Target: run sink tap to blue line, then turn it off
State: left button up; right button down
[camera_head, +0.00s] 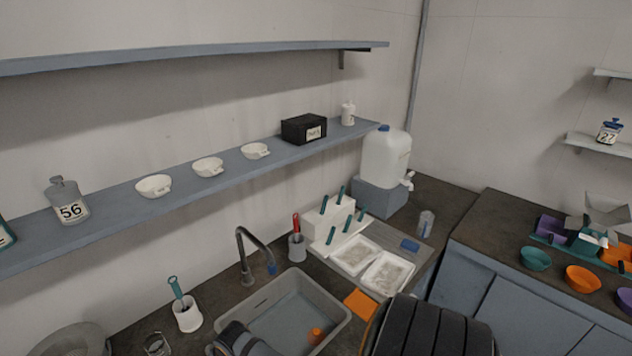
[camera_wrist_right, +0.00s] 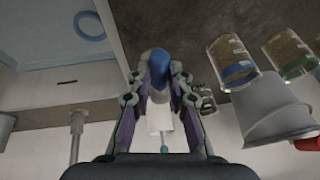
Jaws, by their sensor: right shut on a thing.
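No water stream shows. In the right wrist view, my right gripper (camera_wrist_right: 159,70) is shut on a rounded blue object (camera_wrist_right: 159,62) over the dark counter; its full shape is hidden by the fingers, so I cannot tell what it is. A glass with a blue band (camera_wrist_right: 232,62) stands on the counter right of the fingers there. My left gripper is not in view.
A glass with a green band (camera_wrist_right: 288,52) and a grey cup (camera_wrist_right: 275,117) stand close to the right gripper. A white pot with a teal brush (camera_head: 187,315) stands left of the sink. White trays (camera_head: 387,272) lie right of it. An orange piece (camera_head: 316,336) shows in the sink.

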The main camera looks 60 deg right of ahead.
jog(key=c, duration=1.1)
grip_release()
jog(key=shift+a, duration=0.2)
jog(key=shift+c, duration=0.2)
jog(key=shift+d+r, duration=0.1)
jog(key=shift+s+r, duration=0.15)
jog(key=shift+r, duration=0.2)
jog(key=v, duration=1.1)
